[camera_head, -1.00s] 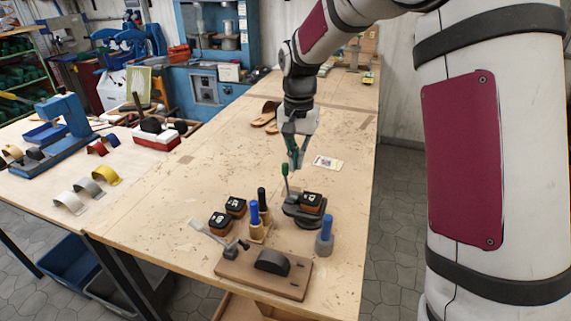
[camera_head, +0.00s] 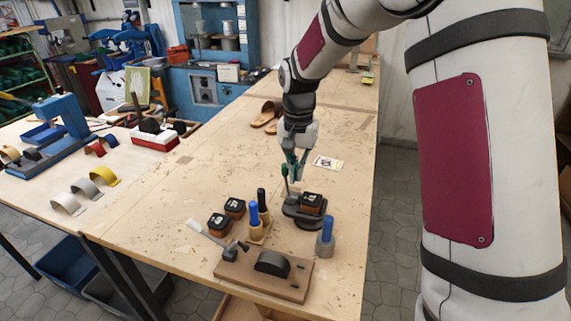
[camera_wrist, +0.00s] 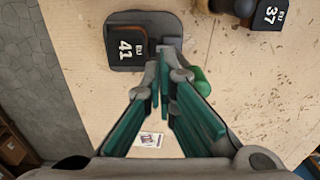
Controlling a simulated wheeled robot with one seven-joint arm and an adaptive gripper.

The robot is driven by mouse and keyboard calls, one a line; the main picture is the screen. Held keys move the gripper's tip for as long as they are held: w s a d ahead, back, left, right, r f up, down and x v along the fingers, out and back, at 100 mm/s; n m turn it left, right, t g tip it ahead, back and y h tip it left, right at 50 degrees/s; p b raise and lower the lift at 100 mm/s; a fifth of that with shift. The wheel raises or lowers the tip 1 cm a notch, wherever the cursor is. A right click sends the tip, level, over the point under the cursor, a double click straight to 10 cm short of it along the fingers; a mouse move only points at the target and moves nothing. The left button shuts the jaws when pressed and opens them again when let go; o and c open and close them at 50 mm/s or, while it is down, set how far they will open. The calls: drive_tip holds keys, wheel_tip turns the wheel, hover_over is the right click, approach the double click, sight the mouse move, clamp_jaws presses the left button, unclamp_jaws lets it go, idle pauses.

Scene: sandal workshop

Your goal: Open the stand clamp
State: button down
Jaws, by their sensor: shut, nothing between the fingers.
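A dark grey stand (camera_head: 296,217) on the bench holds a black-topped brown block, the EU 41 block (camera_head: 312,202). At its left side a lever with a green handle (camera_head: 284,180) stands upright. My gripper (camera_head: 292,175) is shut and empty, just above the stand at the green handle. In the wrist view my fingers (camera_wrist: 163,62) end beside the stand (camera_wrist: 122,62), close to the EU 41 block (camera_wrist: 127,45). The green handle (camera_wrist: 200,82) shows just right of them, partly hidden by the right finger. I cannot tell whether they touch.
Left of the stand are EU-marked blocks (camera_head: 235,206) and blue- and black-handled tools (camera_head: 254,213). A blue-handled tool (camera_head: 326,237) stands in front. A wooden board (camera_head: 282,284) with a pale-handled lever (camera_head: 208,234) lies nearer. A card (camera_head: 328,162) lies behind.

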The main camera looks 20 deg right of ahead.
drive_tip(key=shift+w+a+f, duration=0.1)
drive_tip(key=shift+a, duration=0.05)
drive_tip(key=shift+w+a+f+b, duration=0.3)
drive_tip(key=shift+w+a+b, duration=0.3)
drive_tip(key=shift+a, duration=0.4)
drive_tip(key=shift+w+a+f+b, duration=0.35)
drive_tip(key=shift+w+a+b, duration=0.25)
drive_tip(key=shift+a, duration=0.25)
drive_tip(key=shift+s+d+r+p, duration=0.15)
drive_tip(key=shift+r+p, duration=0.25)
drive_tip(key=shift+r, duration=0.85)
drive_tip(key=shift+s+d+r+p, duration=0.15)
drive_tip(key=shift+r+p, duration=0.3)
drive_tip(key=shift+r, duration=0.85)
drive_tip(key=shift+d+r+p, duration=0.2)
drive_tip(key=shift+r+p, duration=0.2)
drive_tip(key=shift+r, duration=0.85)
